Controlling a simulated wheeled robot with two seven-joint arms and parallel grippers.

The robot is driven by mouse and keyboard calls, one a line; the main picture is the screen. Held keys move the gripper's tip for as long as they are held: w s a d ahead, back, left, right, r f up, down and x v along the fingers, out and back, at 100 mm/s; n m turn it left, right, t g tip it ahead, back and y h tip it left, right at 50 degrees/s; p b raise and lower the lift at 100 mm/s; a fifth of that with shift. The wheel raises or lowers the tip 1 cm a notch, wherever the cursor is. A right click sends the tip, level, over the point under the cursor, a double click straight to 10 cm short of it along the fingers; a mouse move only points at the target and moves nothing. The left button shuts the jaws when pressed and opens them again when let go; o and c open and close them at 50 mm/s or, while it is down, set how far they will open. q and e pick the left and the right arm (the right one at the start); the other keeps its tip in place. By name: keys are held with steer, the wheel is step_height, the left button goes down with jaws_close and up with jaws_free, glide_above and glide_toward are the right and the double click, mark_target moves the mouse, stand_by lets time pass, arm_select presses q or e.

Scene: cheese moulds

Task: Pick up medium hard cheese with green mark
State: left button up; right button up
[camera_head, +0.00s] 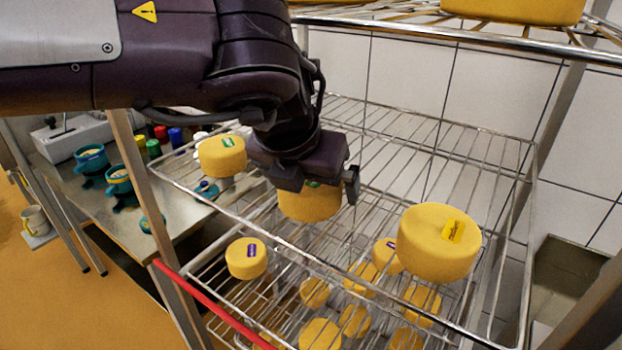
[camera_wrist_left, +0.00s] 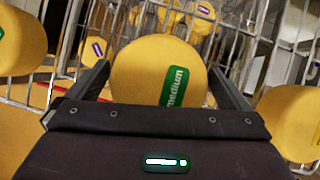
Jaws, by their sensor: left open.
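A yellow cheese (camera_head: 308,205) with a green mark stands on the upper wire shelf, below my left gripper (camera_head: 321,186). In the left wrist view the same cheese (camera_wrist_left: 145,75) fills the space between my fingers, and its green label reads "medium". My left gripper is open, with one finger on each side of the cheese; I cannot tell whether they touch it. The gripper hides part of its top in the head view. A second yellow cheese (camera_head: 222,158) with a green mark stands to the left on the same shelf. My right gripper is not in view.
A large cheese (camera_head: 438,243) with a yellow label stands right on the upper shelf (camera_head: 470,160). Several smaller cheeses, one purple-marked (camera_head: 246,259), sit on the shelf below. Another rack level with cheese (camera_head: 520,10) is overhead. The back of the upper shelf is clear.

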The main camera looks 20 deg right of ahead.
arm_select(q)
steer(key=shift+f, duration=0.2)
steer(key=shift+a, duration=0.1)
steer(key=shift+c, duration=1)
steer(key=shift+r, duration=0.1)
steer(key=c, duration=0.6)
